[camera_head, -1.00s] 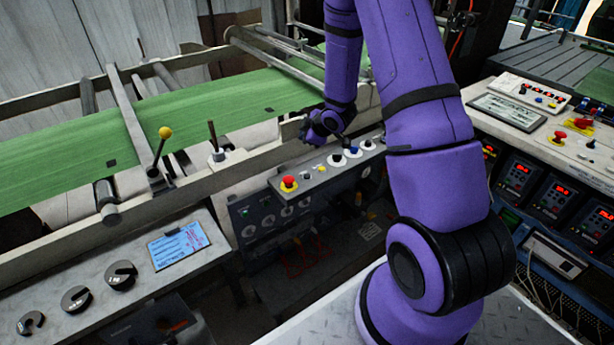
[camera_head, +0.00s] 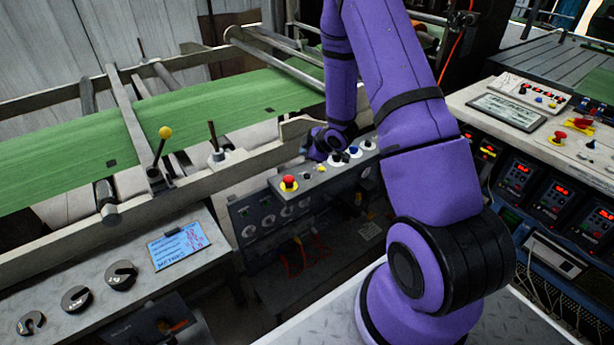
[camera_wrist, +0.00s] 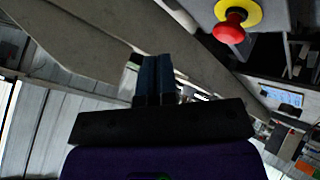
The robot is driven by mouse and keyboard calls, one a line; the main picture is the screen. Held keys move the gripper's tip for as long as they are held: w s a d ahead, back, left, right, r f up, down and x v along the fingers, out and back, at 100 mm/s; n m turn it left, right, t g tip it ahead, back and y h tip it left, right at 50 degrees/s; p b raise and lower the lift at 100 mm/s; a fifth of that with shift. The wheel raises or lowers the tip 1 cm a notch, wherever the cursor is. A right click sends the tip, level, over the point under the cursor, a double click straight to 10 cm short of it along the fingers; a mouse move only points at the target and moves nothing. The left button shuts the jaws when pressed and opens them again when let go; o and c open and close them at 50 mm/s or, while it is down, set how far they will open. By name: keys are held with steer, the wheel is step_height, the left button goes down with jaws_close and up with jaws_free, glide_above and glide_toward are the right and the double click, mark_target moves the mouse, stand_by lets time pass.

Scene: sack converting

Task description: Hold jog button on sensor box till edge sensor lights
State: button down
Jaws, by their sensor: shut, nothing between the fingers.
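A grey control box (camera_head: 325,180) stands below the green web (camera_head: 60,150). On its top are a red mushroom button (camera_head: 289,182), small buttons and a blue button (camera_head: 353,151) on a white disc. I cannot tell which one is the jog button. My gripper is low at the far edge of the box, its fingers mostly hidden by my wrist in the head view. In the wrist view my gripper (camera_wrist: 155,62) is shut and empty, with the red button (camera_wrist: 230,28) on its yellow disc to the upper right. I cannot make out the edge sensor or its light.
A yellow-knobbed lever (camera_head: 165,133) and a dark lever (camera_head: 212,136) stand left of the box. A pale machine rail (camera_head: 240,158) runs behind it. A console with red displays (camera_head: 520,170) stands at right. A blue-white card (camera_head: 180,246) lies on the front-left ledge.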

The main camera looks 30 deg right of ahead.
mark_target(307, 177)
steer(key=shift+f, duration=3.35)
steer(key=shift+f, duration=0.2)
steer(key=shift+f, duration=0.25)
steer(key=shift+f, duration=0.4)
steer(key=shift+r, duration=0.15)
stand_by(1.3)
steer(key=shift+r, duration=0.8)
steer(key=shift+r, duration=2.4)
